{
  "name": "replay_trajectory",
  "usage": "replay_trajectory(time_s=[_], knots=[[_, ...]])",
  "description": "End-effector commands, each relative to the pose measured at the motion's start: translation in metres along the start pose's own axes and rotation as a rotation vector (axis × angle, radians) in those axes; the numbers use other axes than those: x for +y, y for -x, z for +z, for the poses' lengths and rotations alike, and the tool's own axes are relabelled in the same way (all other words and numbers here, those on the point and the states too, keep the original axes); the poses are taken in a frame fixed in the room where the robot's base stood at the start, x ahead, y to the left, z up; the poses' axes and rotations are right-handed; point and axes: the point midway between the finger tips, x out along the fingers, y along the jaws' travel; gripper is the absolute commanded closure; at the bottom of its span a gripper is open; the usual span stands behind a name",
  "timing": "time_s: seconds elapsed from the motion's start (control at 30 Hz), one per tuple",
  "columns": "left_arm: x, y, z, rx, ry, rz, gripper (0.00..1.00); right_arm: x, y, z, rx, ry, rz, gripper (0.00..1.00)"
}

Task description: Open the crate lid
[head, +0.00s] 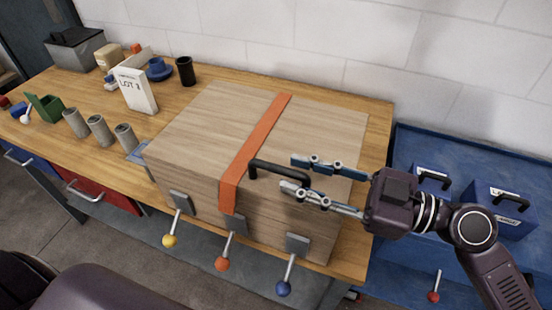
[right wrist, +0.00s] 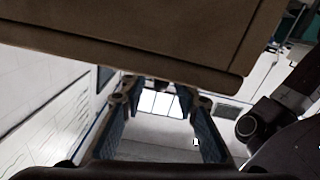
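The wooden crate (head: 170,178) stands on the workbench with its lid (head: 205,125) shut. An orange strap (head: 255,145) runs over the lid and down the front. A black bar handle (head: 268,165) sits near the lid's front edge. Three grey latches on the front have levers hanging down with a yellow knob (head: 169,241), an orange knob (head: 222,264) and a blue knob (head: 284,288). My right gripper (head: 292,174) is open at the handle's right end, fingers apart; contact cannot be told. Its spread fingers also show in the right wrist view (right wrist: 160,110). My left gripper is not in view.
Grey cylinders (head: 98,130), a green holder (head: 46,107), a white labelled box (head: 135,90) and a dark cup (head: 185,71) stand left of and behind the crate. A blue cabinet (head: 470,165) with black-handled boxes is at the right. The wall is close behind.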

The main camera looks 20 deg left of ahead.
Motion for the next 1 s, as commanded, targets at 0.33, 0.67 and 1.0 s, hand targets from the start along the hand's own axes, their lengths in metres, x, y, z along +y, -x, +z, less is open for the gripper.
replay_trajectory(time_s=[0.33, 0.67, 1.0], knots=[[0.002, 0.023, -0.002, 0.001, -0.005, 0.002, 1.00, 0.000, -0.039, -0.002, 0.001, 0.000, -0.001, 0.71], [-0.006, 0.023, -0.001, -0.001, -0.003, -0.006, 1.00, -0.001, -0.040, 0.000, 0.000, 0.001, -0.001, 0.78], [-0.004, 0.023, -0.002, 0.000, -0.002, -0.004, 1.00, -0.001, -0.040, 0.000, 0.000, 0.001, -0.001, 1.00]])
